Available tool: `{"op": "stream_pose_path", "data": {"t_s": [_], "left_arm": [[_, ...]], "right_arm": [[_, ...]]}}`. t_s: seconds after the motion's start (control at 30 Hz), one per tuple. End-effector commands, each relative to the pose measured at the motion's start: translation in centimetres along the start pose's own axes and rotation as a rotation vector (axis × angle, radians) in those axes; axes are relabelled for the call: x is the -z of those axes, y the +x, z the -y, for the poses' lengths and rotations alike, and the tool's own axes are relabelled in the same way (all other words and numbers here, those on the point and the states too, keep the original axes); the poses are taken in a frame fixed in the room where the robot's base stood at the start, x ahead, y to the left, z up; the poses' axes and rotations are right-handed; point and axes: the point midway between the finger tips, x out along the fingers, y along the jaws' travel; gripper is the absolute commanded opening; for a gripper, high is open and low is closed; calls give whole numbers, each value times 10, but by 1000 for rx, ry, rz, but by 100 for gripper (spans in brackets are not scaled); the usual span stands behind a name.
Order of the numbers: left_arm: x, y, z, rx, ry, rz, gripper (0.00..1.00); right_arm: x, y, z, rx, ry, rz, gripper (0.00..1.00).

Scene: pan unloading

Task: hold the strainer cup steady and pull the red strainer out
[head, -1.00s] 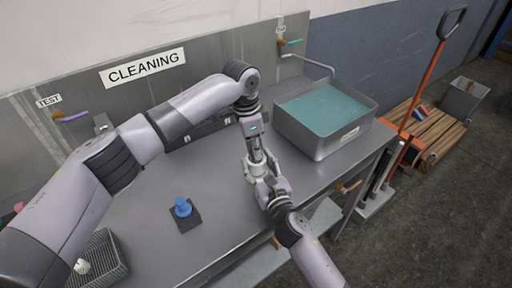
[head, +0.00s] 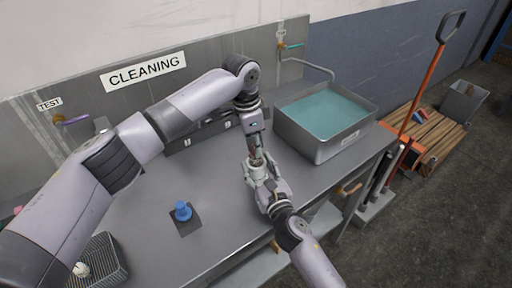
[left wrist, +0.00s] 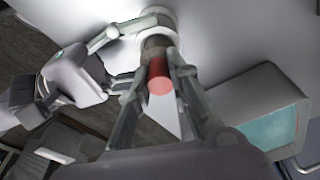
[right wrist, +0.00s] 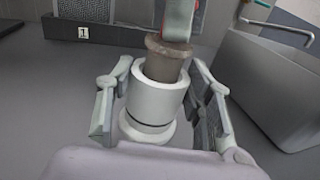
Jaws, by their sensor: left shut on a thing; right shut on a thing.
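The white strainer cup (right wrist: 157,100) stands upright between the fingers of my right gripper (right wrist: 160,108), which is shut on it from its sides. The red strainer shows its red top (left wrist: 158,76) between the fingers of my left gripper (left wrist: 157,88), which is shut on it from above. The strainer's brownish lower body (right wrist: 165,60) rises out of the cup's mouth; its lower end is hidden inside the cup. In the head view my left gripper (head: 255,152) is directly above my right gripper (head: 262,172).
A grey basin of teal liquid (head: 325,112) stands right of the grippers. A blue object on a dark square (head: 183,210) sits to the left on the metal table (head: 150,195). A wire basket (head: 105,262) is at the front left. The table between them is clear.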

Motion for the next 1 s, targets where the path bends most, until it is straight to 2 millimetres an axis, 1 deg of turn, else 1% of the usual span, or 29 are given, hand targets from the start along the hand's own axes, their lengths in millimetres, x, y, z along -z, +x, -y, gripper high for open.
{"op": "stream_pose_path", "data": {"t_s": [1.0], "left_arm": [[7, -41, 0, 2, 0, -2, 0]], "right_arm": [[0, 0, 0, 1, -1, -1, 15]]}}
